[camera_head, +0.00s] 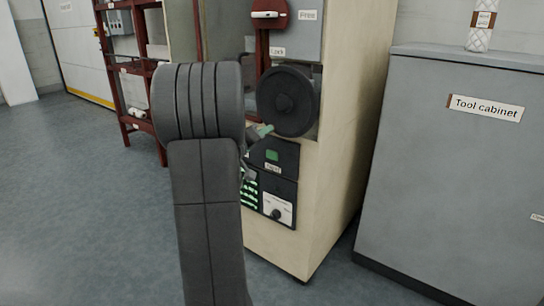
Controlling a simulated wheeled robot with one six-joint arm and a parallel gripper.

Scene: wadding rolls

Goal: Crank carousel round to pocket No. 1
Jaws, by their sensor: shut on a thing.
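The dark round handwheel (289,99) is on the front of a tall beige machine (335,150). My gripper (262,132) is at the wheel's lower left edge, mostly hidden behind my dark arm. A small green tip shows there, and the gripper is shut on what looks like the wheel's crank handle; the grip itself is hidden. Above the wheel, a red lever plate (262,38) carries a pale lever (265,15) lying level, between labels reading "Free" and, lower, "Lock". No pocket number can be read.
Below the wheel are a panel with a green button (272,155) and a panel with a dial (277,214). A grey tool cabinet (450,170) stands at the right with a patterned roll (482,25) on top. A red rack (135,85) stands at the left. Floor at lower left is clear.

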